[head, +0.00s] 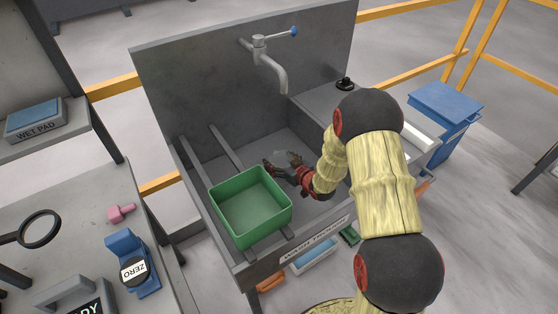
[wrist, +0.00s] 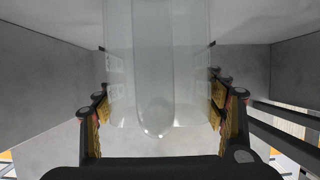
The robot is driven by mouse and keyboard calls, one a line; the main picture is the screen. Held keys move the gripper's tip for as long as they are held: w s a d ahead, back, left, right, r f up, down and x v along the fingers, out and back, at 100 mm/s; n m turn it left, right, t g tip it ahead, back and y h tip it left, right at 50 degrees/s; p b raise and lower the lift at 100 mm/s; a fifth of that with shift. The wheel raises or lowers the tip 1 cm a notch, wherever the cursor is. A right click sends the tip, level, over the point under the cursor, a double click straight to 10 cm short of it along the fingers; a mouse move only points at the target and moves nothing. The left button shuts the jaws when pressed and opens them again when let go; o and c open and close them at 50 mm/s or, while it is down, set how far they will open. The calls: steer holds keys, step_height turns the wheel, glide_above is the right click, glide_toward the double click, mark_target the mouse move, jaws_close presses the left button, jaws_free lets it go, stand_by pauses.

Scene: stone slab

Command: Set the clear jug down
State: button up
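The clear jug (wrist: 158,70) is see-through and fills the middle of the wrist view. It stands between the two finger pads of my gripper (wrist: 162,108), which press against its sides. In the head view my gripper (head: 281,167) is inside the wash trough (head: 246,273), right of the green tub. Only a faint pale part of the jug (head: 292,157) shows there, beside the fingers. The jug's base and its contact with the trough floor cannot be made out.
The green tub (head: 243,230) sits on rails across the trough's front left. A tap (head: 272,65) overhangs the trough from the back wall. A blue bin (head: 446,108) stands to the right. A bench with a ZERO device (head: 134,270) is at left.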

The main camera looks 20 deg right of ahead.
steer(key=shift+o, duration=1.2)
steer(key=shift+r, duration=0.1)
steer(key=shift+s+r, duration=0.15)
steer(key=shift+r, duration=0.05)
steer(key=p+v, duration=0.3)
steer(key=v, duration=0.8)
steer(key=shift+s+d+r+p, duration=0.1)
steer(key=shift+s+r+p, duration=0.05)
steer(key=shift+s+p, duration=0.15)
steer(key=s+d+r+m+g+h, duration=0.1)
steer(key=s+d+r+h, duration=0.15)
steer(key=r, duration=0.65)
steer(key=s+d+r+m+g+h, duration=0.1)
steer(key=s+r+g+h, duration=0.15)
steer(key=r, duration=0.75)
steer(key=s+a+r+g, duration=0.1)
steer(key=s+a+r, duration=0.1)
steer(key=s, duration=0.6)
steer(key=s+a+r+m+g, duration=0.1)
steer(key=s+a+r, duration=0.2)
steer(key=s, duration=0.6)
steer(key=s+a+r+g, duration=0.1)
steer(key=s+r, duration=0.3)
steer(key=s, duration=0.5)
steer(key=shift+a+m+g+y, duration=0.3)
steer(key=shift+a+g+y, duration=0.1)
steer(key=shift+a, duration=0.45)
